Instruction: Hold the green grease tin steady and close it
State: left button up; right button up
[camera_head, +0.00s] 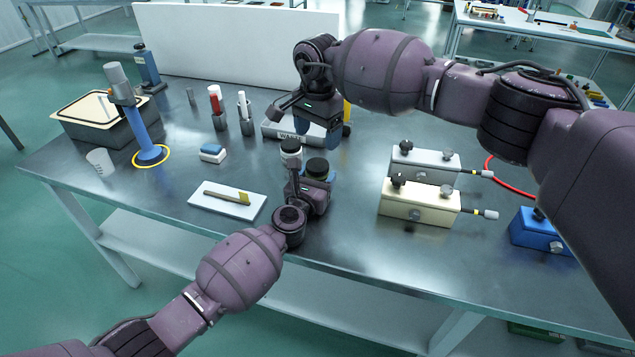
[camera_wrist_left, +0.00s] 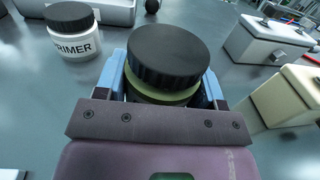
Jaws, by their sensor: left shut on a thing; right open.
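The green grease tin (camera_wrist_left: 170,97) is between the blue fingers of my left gripper (camera_wrist_left: 168,88), which is shut on its body. A wide black ribbed lid (camera_wrist_left: 165,52) sits on top, with a green band showing beneath it. I cannot tell whether the lid is fully tight. In the head view the black lid (camera_head: 317,167) shows just beyond my left gripper (camera_head: 316,182), and the tin's body is mostly hidden. My right gripper (camera_head: 318,132) is open, pointing down above and beyond the tin, in front of the tray marked WASTE.
A white PRIMER jar (camera_wrist_left: 75,42) with a black lid stands left of the tin. The WASTE tray (camera_head: 285,132) lies behind. Cream (camera_head: 418,204) and grey (camera_head: 420,165) boxes stand right. A white plate (camera_head: 225,205) with a brush-like tool lies left.

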aim_at(318, 165)
pick_arm(q)
jog(key=c, duration=0.7)
grip_shut()
pick_arm(e)
jog(key=shift+r+n, duration=0.1)
jog(key=shift+n, duration=0.2)
jog(key=n, duration=1.3)
jog(key=shift+f, duration=4)
jog(key=shift+c, duration=0.3)
